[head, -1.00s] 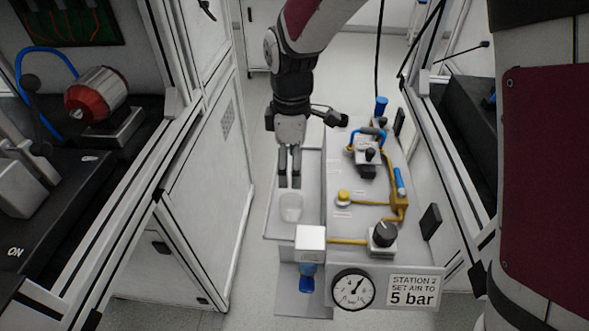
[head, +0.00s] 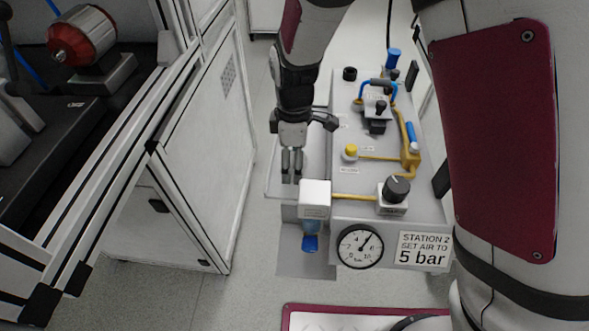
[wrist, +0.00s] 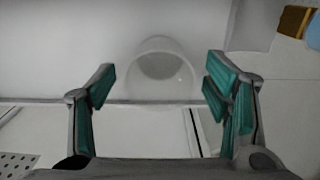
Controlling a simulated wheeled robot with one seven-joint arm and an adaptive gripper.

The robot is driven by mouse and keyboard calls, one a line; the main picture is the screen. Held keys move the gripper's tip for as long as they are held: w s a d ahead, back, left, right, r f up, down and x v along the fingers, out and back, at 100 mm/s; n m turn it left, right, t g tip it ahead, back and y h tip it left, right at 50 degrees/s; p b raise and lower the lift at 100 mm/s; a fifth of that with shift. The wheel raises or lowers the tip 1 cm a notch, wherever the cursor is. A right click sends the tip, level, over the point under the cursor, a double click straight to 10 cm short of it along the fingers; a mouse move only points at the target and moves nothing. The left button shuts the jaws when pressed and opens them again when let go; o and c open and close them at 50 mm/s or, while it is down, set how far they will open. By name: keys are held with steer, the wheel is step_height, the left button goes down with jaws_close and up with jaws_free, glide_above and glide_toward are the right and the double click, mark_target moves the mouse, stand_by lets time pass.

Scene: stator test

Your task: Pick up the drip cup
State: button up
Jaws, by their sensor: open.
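The drip cup (wrist: 163,72) is a pale, translucent round cup. In the wrist view it lies centred just beyond and between the fingertips, against a pale surface. I cannot tell whether it touches a finger. My gripper (wrist: 160,88) is open, its teal-padded fingers spread wide, with nothing held. In the head view my gripper (head: 291,176) points down over the light shelf (head: 273,190) at the left side of the station, just behind the white block (head: 314,196). I cannot make out the cup in the head view; the gripper or the block seems to hide it.
The station's panel carries a black knob (head: 397,188), yellow piping and a pressure gauge (head: 360,246). A blue-bottomed bowl (head: 310,243) hangs under the white block, close to the gripper. A white cabinet (head: 200,165) stands left, with floor between.

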steer(key=shift+f, duration=0.6)
steer(key=c, duration=1.1)
steer(key=shift+r, duration=0.1)
